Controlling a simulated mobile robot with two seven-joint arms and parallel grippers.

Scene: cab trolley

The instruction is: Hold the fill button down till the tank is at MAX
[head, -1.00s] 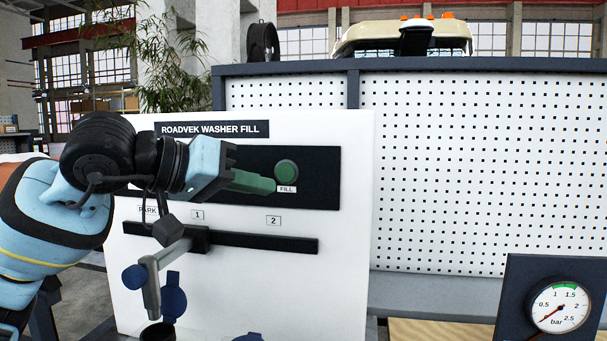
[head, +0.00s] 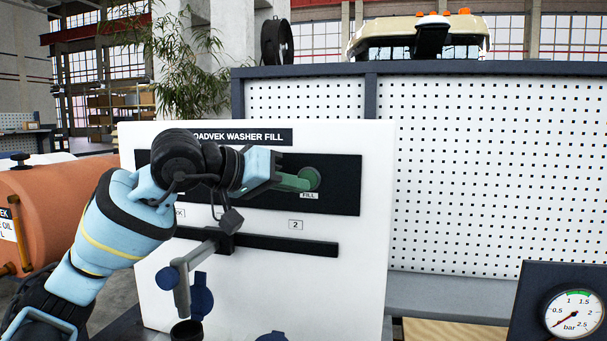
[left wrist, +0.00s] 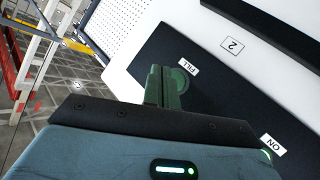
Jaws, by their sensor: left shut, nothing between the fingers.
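The green round fill button (head: 312,175) is on the black strip of the white washer-fill panel (head: 345,260), above its FILL label. It also shows in the left wrist view (left wrist: 182,78), partly behind my fingers. My left gripper (head: 303,182) is shut and empty, its green fingertips over the button's left side. They look at or very near its face; I cannot tell whether it is pressed in. In the left wrist view a pale green spot (left wrist: 266,155) shows by the ON label. I see no tank with a MAX mark. My right gripper is out of view.
A grey spout arm (head: 195,258) hangs from a black rail (head: 290,246) below the strip. Blue flip caps (head: 201,298) are under it. A pressure gauge (head: 573,313) stands at lower right, its needle low. An orange tank (head: 45,215) lies at left. A pegboard (head: 480,170) is behind.

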